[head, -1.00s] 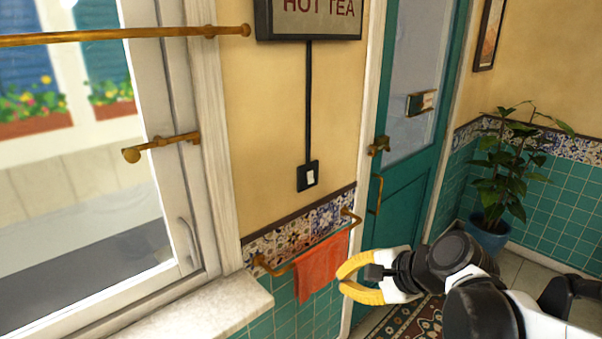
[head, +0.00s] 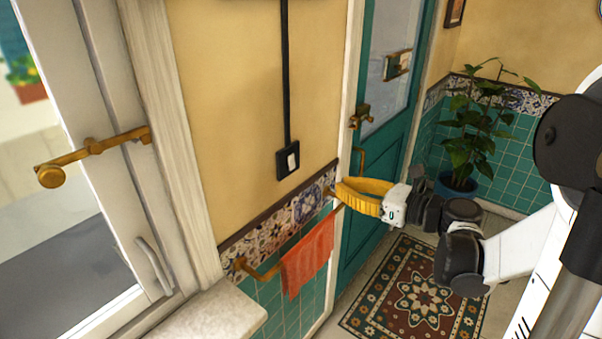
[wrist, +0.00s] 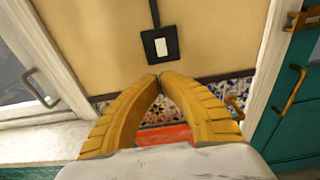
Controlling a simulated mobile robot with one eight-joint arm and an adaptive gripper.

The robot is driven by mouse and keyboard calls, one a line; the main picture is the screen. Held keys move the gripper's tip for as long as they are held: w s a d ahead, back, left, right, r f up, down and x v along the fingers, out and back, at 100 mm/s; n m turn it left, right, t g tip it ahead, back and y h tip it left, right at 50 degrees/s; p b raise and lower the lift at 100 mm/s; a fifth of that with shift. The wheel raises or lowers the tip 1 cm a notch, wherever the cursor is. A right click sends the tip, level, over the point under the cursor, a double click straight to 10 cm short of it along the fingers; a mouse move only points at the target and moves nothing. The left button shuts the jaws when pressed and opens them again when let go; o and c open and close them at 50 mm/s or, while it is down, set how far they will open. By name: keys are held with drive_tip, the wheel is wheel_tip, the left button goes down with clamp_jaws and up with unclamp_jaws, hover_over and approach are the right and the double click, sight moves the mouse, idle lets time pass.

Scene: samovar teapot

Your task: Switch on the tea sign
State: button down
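The wall switch (head: 288,160) is a small black plate with a white rocker on the yellow wall. A black cord (head: 285,75) runs straight up from it. In the wrist view the switch (wrist: 160,45) is just above and beyond my fingertips. The tea sign is out of view now, above the top of the head view. My gripper (head: 339,190) has yellow fingers and is to the right of and slightly below the switch in the head view. In the wrist view the fingertips of my gripper (wrist: 159,77) meet, with nothing between them. I see no contact with the switch.
A brass rail (head: 262,272) with an orange towel (head: 308,254) is below the switch. The window (head: 75,230) and its sill (head: 215,318) are at the left. A teal door (head: 385,165) and a potted plant (head: 470,135) are at the right, with a rug (head: 415,295) on the floor.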

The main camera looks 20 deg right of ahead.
sight(288, 170)
drive_tip(key=b+x, duration=0.3)
drive_tip(key=x, duration=1.1)
drive_tip(key=shift+b, duration=0.4)
drive_tip(key=shift+w, duration=0.1)
